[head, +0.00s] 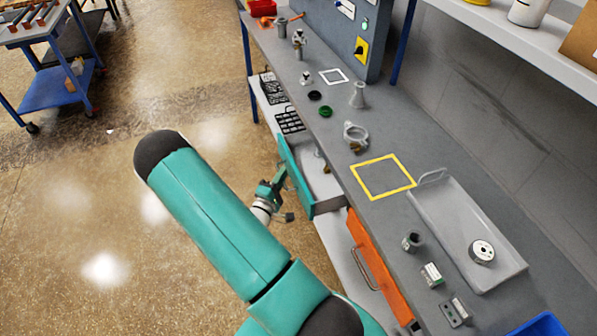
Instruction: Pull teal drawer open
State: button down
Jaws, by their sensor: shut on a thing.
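The teal drawer (294,178) is under the grey workbench, left of the orange drawer. It stands partly out from the bench, and its pale inside shows behind the front panel. My gripper (281,182) is at the outer face of the teal drawer's front, shut on its handle. The handle is mostly hidden by the fingers, so its exact grip is too small to tell. My teal arm reaches in from the bottom of the view.
The orange drawer (374,262) with a metal handle is beside it. On the bench (338,112) are a yellow square outline (372,194), a grey tray (450,215), a clamp (355,134) and small metal parts. Open floor (100,190) lies left; a blue cart (62,88) stands far left.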

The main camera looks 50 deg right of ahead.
jog(key=w+a, duration=0.5)
jog(key=a, duration=0.3)
jog(key=shift+a, duration=0.1)
jog(key=c, duration=1.5)
grip_release()
jog(key=shift+c, duration=0.2)
jog(key=shift+s, duration=0.1)
jog(key=v, duration=1.3)
jog(key=shift+a, duration=0.4)
jog(key=shift+s, duration=0.1)
